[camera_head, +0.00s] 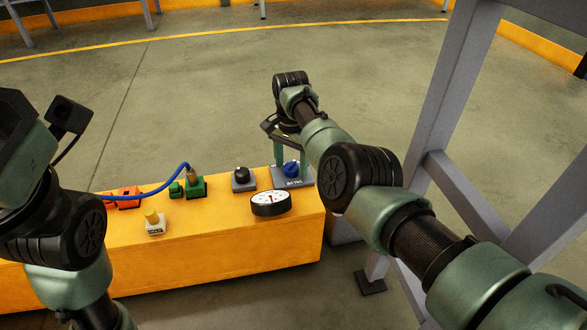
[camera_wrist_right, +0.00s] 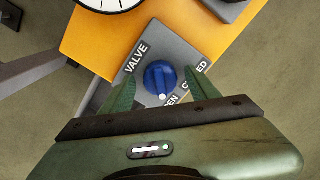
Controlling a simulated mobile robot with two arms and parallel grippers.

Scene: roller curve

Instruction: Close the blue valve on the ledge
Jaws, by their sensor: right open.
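The blue valve (camera_head: 291,169) is a round knob on a grey plate at the right end of the yellow ledge (camera_head: 230,245). In the right wrist view the knob (camera_wrist_right: 159,77) sits on a plate (camera_wrist_right: 178,52) lettered VALVE, CLOSED and a partly hidden word ending in EN. Its white mark points down toward that partly hidden word. My right gripper (camera_head: 291,163) is open above the plate, pointing down. In the wrist view its green fingers (camera_wrist_right: 160,86) stand on either side of the knob, with gaps visible. My left arm shows at the left, but its gripper is out of view.
A round white gauge (camera_head: 270,203) sits just in front of the valve. A black knob (camera_head: 242,178) is left of it. Farther left are green connectors (camera_head: 195,187) with a blue hose and a yellow-topped switch (camera_head: 154,222). A grey frame (camera_head: 455,90) stands at the right.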

